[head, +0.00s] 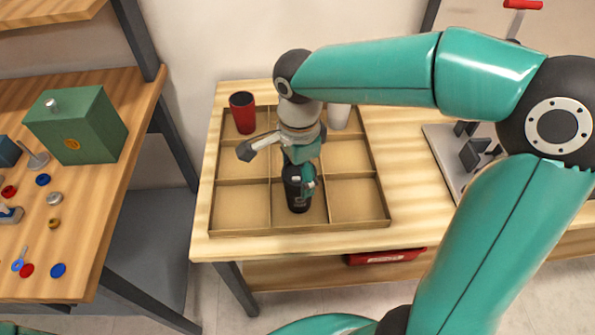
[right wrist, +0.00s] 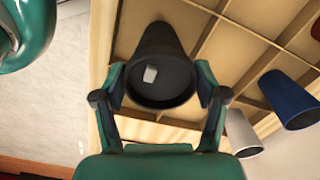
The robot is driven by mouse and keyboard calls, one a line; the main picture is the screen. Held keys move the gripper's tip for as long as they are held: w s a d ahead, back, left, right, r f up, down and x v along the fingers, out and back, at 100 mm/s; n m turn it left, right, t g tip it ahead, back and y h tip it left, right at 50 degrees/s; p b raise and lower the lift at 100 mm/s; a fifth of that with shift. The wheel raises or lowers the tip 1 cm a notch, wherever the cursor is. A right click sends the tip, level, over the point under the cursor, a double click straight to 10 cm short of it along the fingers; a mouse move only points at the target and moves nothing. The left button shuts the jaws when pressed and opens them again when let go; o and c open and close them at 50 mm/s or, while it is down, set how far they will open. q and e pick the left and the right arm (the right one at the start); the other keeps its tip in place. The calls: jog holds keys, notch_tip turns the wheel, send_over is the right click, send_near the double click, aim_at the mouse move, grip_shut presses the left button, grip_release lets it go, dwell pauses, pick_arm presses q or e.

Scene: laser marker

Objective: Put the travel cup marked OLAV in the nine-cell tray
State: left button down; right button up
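A black travel cup (head: 297,196) stands about upright at the front middle cell of the nine-cell tray (head: 228,230). A small light mark on its side is too small to read. My right gripper (head: 300,178) comes down on it from above. In the right wrist view the gripper's fingers (right wrist: 162,88) lie against both sides of the cup's rim, and the black cup (right wrist: 160,50) fills the space between them. I cannot tell whether the cup's base touches the tray floor. My left gripper is not in view.
A red cup (head: 242,113) stands in the tray's back left cell and a white cup (head: 339,116) in the back right. A blue cup (right wrist: 287,98) shows in the right wrist view. A grey fixture (head: 475,155) stands right of the tray; a green box (head: 77,128) is on the left table.

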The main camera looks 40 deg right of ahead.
jog(key=o, duration=0.4)
jog(key=shift+r, duration=0.25)
notch_tip(320, 180, up, 12)
jog(key=p, duration=0.2)
jog(key=shift+f, duration=0.15)
dwell(0.4)
